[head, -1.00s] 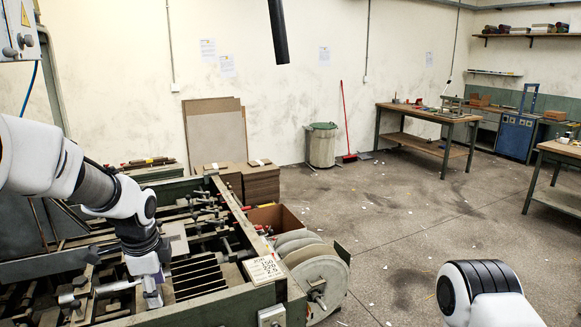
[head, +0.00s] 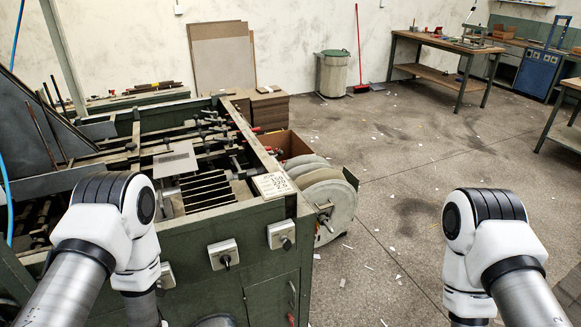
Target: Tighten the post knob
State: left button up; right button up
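The green feeder machine (head: 245,226) stands in front of me at the left. Its open bed holds dark rods, several small posts and clamps (head: 214,124), and a row of dark slats (head: 208,189). A flat grey plate (head: 175,160) lies on the bed. I cannot tell which small fitting is the post knob; part of the bed is hidden behind my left arm. My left arm is bent at the machine's near side, and its gripper is out of view. My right arm hangs bent at the right over open floor, its gripper also out of view.
Large reels (head: 328,200) with a shaft stick out at the machine's right side. A label card (head: 273,185) lies on the machine's corner, with switch boxes (head: 223,254) below. A bin (head: 332,74) and workbench (head: 440,60) stand farther back. The floor (head: 400,215) at right is mostly clear.

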aim_at(132, 146)
jog(key=u, duration=1.25)
